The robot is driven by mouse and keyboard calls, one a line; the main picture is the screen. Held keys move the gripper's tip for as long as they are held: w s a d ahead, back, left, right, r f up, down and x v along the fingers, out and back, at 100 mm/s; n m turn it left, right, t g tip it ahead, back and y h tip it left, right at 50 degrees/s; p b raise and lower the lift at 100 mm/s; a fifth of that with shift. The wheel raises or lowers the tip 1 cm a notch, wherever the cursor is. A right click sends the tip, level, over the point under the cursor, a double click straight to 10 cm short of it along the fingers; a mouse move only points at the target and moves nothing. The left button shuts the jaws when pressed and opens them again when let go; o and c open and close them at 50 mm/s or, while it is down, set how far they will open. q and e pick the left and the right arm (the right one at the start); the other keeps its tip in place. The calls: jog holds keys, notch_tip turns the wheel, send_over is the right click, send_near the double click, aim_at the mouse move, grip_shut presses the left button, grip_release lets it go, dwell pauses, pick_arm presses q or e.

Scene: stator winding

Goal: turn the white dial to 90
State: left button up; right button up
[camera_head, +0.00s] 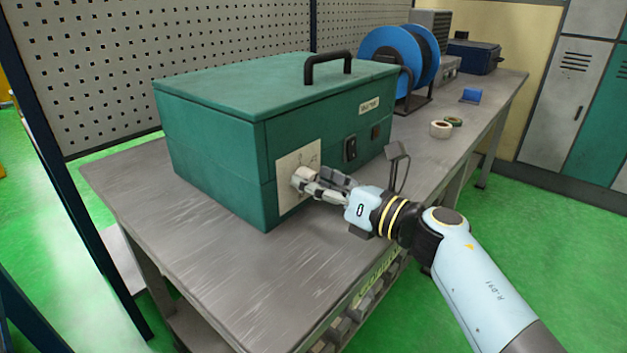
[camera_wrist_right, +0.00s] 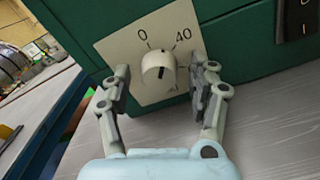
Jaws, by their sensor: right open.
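The white dial (camera_head: 304,174) is on a cream plate (camera_head: 284,198) on the front of the green box (camera_head: 222,180). In the right wrist view the dial (camera_wrist_right: 158,72) shows a dark pointer mark, and the plate carries the markings 0 and 40 above it; a marking below is partly hidden. My right gripper (camera_head: 310,181) is at the dial in the head view. In the right wrist view its open fingers (camera_wrist_right: 160,95) stand to either side of the dial, with a gap visible on each side. My left gripper is not in view.
A black switch (camera_head: 350,148) is on the box front right of the plate, and a black handle (camera_head: 328,66) is on top. A blue spool (camera_head: 391,58) and tape rolls (camera_head: 440,129) are farther back on the workbench (camera_head: 200,262). The bench's near left is clear.

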jog(key=v, duration=1.1)
jog(key=shift+s+r, duration=0.1)
jog(key=shift+d, duration=0.1)
